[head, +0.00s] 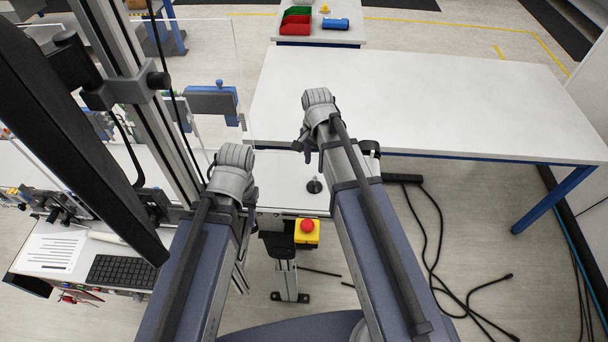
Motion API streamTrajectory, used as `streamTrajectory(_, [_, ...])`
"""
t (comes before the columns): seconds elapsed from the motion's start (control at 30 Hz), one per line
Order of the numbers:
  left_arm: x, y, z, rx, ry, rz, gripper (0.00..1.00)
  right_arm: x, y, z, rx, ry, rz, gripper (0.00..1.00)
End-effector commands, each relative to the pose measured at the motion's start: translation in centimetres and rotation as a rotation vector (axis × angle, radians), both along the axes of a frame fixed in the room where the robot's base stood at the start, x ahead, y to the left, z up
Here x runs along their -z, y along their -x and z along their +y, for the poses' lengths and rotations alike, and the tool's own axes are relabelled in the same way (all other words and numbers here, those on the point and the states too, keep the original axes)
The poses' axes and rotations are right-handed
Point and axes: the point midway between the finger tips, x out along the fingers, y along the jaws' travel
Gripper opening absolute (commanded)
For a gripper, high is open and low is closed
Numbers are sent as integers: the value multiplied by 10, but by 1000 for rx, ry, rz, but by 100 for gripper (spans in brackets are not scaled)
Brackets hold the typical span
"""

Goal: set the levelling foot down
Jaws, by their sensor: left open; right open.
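The levelling foot (314,186) is a small dark disc with a short pale stem. It stands on the white worktop (285,190) near its front edge, between my two arms, apart from both grippers as far as I can see. My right gripper (305,150) is open, above and beyond the foot in the picture; its arm hides part of it. My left gripper (213,172) is open, to the left of the foot, with its fingers mostly hidden by the wrist.
A yellow box with a red button (306,230) sits below the worktop's front edge. A large white table (430,100) is clear at the right. An upright metal post (150,90) and a clear panel stand at the left. Black cables (430,230) lie on the floor.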

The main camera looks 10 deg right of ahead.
Motion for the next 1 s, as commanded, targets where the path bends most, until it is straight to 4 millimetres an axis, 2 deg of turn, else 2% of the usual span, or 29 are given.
streamTrajectory(0.37, [28, -1, 0, -3, -1, -4, 45, 28, 0, 0, -3, 0, 0, 50])
streamTrajectory(0.67, [33, -1, 0, -3, -2, -4, 45, 33, 1, 0, -3, 0, 0, 50])
streamTrajectory(1.0, [73, -1, 1, 5, -3, -4, 45, 73, 3, 0, -3, 0, 0, 50])
